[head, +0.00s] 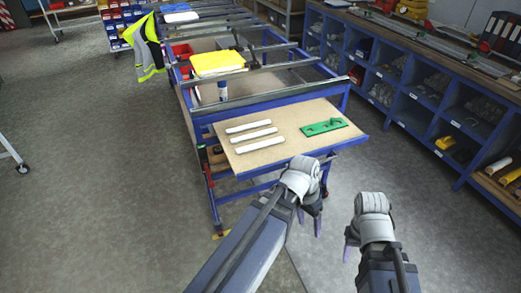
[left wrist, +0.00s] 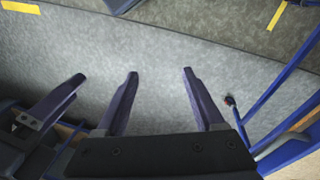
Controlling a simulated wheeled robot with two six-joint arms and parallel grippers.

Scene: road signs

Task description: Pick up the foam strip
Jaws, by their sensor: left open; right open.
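Three white foam strips lie side by side on the wooden top of the workbench: a far strip (head: 248,126), a middle strip (head: 254,134) and a near strip (head: 260,145). My left gripper (head: 310,224) is in front of the bench's near edge, apart from the strips. In the left wrist view its two fingers (left wrist: 160,75) are spread with only grey floor between them. My right gripper (head: 350,248) is further right, also over the floor, open, with its fingers pointing down. No strip shows in the left wrist view.
A green tool (head: 324,127) lies on the bench top (head: 290,152) right of the strips. A yellow cloth (head: 217,63) and a blue-white can (head: 222,91) are behind the bench's raised rail (head: 265,101). Blue shelving (head: 440,110) stands at right. The floor at left is clear.

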